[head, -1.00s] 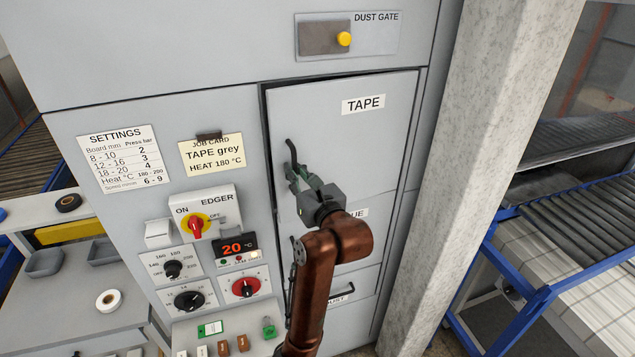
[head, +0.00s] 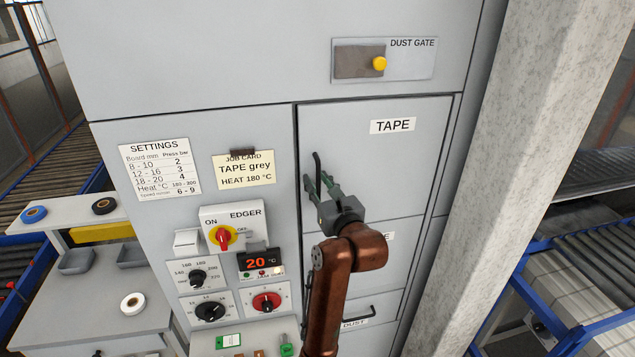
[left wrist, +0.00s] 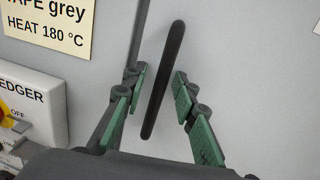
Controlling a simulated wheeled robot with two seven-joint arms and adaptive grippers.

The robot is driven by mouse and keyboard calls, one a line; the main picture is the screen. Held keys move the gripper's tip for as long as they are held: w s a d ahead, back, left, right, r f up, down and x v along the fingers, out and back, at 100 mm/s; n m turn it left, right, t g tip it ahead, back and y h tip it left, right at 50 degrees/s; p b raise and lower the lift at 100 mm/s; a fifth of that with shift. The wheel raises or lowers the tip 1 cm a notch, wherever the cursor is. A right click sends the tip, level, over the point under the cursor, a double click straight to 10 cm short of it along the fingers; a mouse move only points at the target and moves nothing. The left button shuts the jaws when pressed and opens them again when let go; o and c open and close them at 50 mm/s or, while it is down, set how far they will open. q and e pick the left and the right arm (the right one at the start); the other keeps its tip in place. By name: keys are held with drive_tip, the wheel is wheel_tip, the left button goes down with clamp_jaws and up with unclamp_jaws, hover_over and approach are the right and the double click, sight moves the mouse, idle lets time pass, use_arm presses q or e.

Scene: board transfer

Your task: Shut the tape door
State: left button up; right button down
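The tape door (head: 410,175) is a grey panel with a TAPE label in the head view. It looks flush with the cabinet front, with only a thin dark seam around it. Its black bar handle (head: 317,166) is near its left edge. My left gripper (head: 320,184) is at the handle. In the left wrist view the green-padded fingers of my left gripper (left wrist: 157,80) are open, one on each side of the handle (left wrist: 166,75), with a gap to each side. The lower end of the handle is between the fingers. My right gripper is not in view.
The control panel with the red EDGER switch (head: 223,237) and dials is left of the door. Below the door is a drawer or door with a black handle (head: 358,313). A concrete pillar (head: 510,170) stands close on the right.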

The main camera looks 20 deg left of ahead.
use_arm(q)
drive_tip(key=v, duration=0.7)
drive_tip(key=shift+s+d, duration=0.2)
